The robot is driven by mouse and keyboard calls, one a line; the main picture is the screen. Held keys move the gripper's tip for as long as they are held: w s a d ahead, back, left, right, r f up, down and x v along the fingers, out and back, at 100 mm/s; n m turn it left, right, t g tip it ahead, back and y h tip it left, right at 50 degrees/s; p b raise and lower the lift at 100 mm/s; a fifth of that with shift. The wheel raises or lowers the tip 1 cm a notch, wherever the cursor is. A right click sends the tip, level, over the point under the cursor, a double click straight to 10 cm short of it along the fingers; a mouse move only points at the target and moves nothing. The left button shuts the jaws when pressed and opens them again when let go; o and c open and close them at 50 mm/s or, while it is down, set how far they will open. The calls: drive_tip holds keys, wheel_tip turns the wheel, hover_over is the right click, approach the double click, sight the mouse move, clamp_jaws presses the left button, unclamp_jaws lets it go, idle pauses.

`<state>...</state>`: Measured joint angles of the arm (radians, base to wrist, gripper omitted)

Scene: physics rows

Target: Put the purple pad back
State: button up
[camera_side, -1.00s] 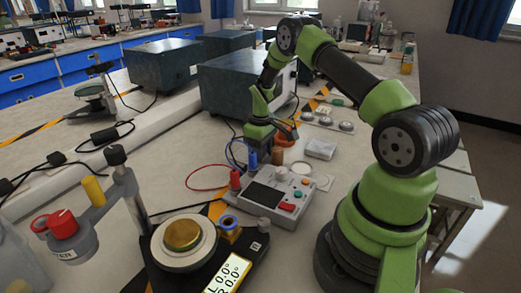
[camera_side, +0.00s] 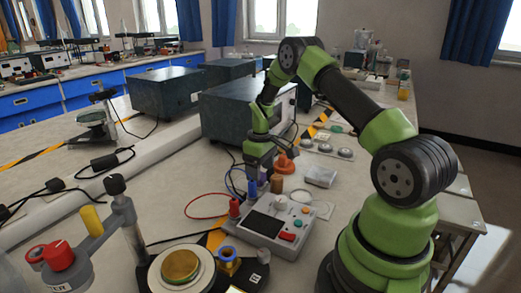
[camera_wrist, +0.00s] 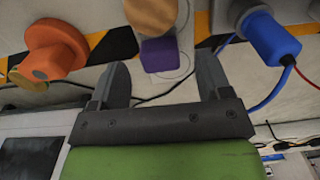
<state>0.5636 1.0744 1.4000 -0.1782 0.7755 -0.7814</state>
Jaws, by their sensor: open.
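The purple pad (camera_wrist: 160,53) is a small block in the wrist view, up against the end of a brown cylinder (camera_wrist: 152,14). My gripper (camera_wrist: 162,75) is open, its two dark fingers apart with nothing between them. The pad shows beyond the fingertips, in the gap between them; I cannot tell the exact distance. In the side view my gripper (camera_side: 262,172) points down behind the grey control box, close to the brown cylinder (camera_side: 277,184). The pad is hard to make out there, near the fingers.
An orange knob-shaped piece (camera_wrist: 46,52) lies left of the fingers and a blue plug (camera_wrist: 268,38) with cables lies right. The control box (camera_side: 268,226) stands in front, and a large dark instrument (camera_side: 235,105) stands behind. A white packet (camera_side: 321,176) is to the right.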

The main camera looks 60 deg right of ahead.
drive_tip(key=s+a+r+t, duration=0.1)
drive_tip(key=a+r, duration=0.3)
drive_tip(key=r, duration=0.3)
drive_tip(key=s+a+r+m+t, duration=0.1)
drive_tip(key=a+r, duration=0.2)
drive_tip(key=r, duration=0.5)
drive_tip(key=s+a+r+t, duration=0.1)
drive_tip(key=a+r, duration=0.3)
drive_tip(key=r, duration=0.3)
drive_tip(key=s+a+r+m+t+y, duration=0.1)
drive_tip(key=s+a+r+t, duration=0.1)
drive_tip(key=s+a, duration=0.4)
drive_tip(key=s+a+r+m+t, duration=0.2)
drive_tip(key=s+a, duration=0.4)
drive_tip(key=s, duration=0.3)
drive_tip(key=shift+r+y, duration=0.4)
drive_tip(key=shift+r, duration=0.1)
